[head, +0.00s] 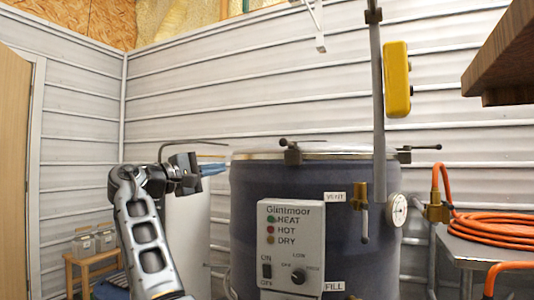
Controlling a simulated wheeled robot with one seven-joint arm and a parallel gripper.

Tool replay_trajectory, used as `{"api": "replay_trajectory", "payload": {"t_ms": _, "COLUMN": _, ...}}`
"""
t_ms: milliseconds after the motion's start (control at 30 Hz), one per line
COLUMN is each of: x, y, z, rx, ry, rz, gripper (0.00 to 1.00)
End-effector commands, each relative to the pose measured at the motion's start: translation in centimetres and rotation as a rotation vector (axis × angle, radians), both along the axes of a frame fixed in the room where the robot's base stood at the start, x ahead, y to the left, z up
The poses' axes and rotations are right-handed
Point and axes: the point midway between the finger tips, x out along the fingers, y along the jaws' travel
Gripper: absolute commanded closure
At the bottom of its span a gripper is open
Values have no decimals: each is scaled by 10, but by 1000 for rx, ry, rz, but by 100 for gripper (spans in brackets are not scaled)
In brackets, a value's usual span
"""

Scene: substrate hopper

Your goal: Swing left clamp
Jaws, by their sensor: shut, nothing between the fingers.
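The large dark-blue drum (330,215) stands in the middle of the view with a pale metal lid (340,149) on it. Of the clamps in view, the left clamp (291,154) is a dark piece on the front of the lid rim, with a short knobbed handle pointing left. A second clamp (404,155) sits at the right of the rim, its handle pointing right. My gripper (216,169) is left of the drum, just below lid height, its blue fingers pointing right. It is shut and empty, apart from the left clamp.
A control box (291,245) is on the drum's front. A vertical pipe (378,110) with a yellow box (397,80) rises at the right. A gauge (396,209) and orange hose (490,228) are right. A wooden slab (505,60) overhangs upper right.

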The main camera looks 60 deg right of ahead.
Motion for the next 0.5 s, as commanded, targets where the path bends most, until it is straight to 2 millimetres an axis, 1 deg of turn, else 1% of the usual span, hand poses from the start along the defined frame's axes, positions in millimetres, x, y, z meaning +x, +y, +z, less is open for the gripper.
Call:
{"api": "replay_trajectory", "payload": {"t_ms": 33, "x": -5, "y": 0, "z": 14, "rx": 1, "ry": -9, "rz": -34, "gripper": 100}}
{"api": "replay_trajectory", "payload": {"t_ms": 100, "x": -11, "y": 0, "z": 28, "rx": 1, "ry": -16, "rz": -71, "gripper": 100}}
{"api": "replay_trajectory", "payload": {"t_ms": 200, "x": -16, "y": 1, "z": 40, "rx": 2, "ry": -19, "rz": -102, "gripper": 100}}
{"api": "replay_trajectory", "payload": {"t_ms": 367, "x": -21, "y": -7, "z": 45, "rx": 4, "ry": -20, "rz": -112, "gripper": 100}}
{"api": "replay_trajectory", "payload": {"t_ms": 500, "x": -29, "y": -27, "z": 47, "rx": 4, "ry": -21, "rz": -112, "gripper": 100}}
